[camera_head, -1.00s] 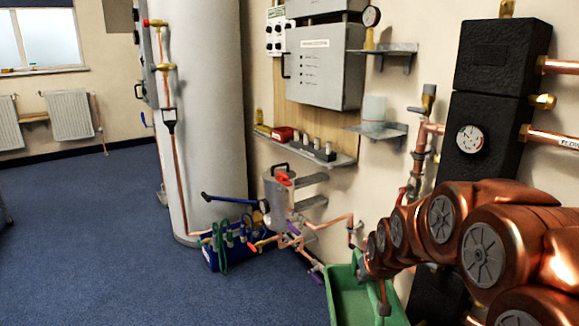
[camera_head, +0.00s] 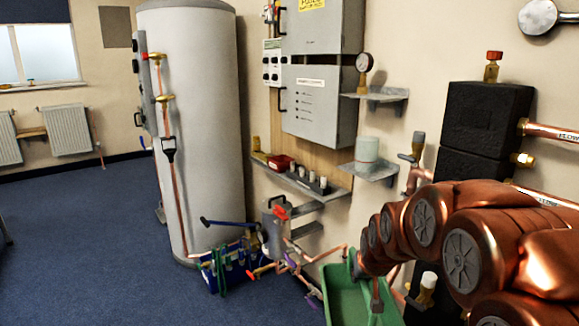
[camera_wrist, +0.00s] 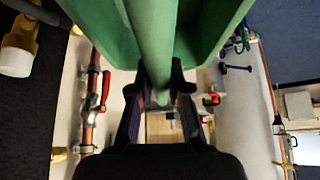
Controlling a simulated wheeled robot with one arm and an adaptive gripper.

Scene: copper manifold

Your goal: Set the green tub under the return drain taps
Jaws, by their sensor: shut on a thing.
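The green tub (camera_head: 345,298) shows at the bottom of the head view, beyond the end of my arm, with its open top and inner walls visible and its lower part cut off. In the wrist view the tub (camera_wrist: 85,25) fills the top. My gripper (camera_wrist: 160,90) is shut on a round green bar of the tub, one dark finger on each side. I cannot tell whether the tub touches the floor. A pipe with a red-handled valve (camera_wrist: 103,92) stands left of the fingers in the wrist view. I cannot clearly identify the return drain taps.
A blue crate (camera_head: 235,268) with hoses and a grey pot (camera_head: 273,232) with pipework stand left of the tub. A white cylinder (camera_head: 205,130) stands behind them. Wall shelves (camera_head: 310,180) and black insulated blocks (camera_head: 480,130) line the right. Blue floor (camera_head: 90,240) at left is clear.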

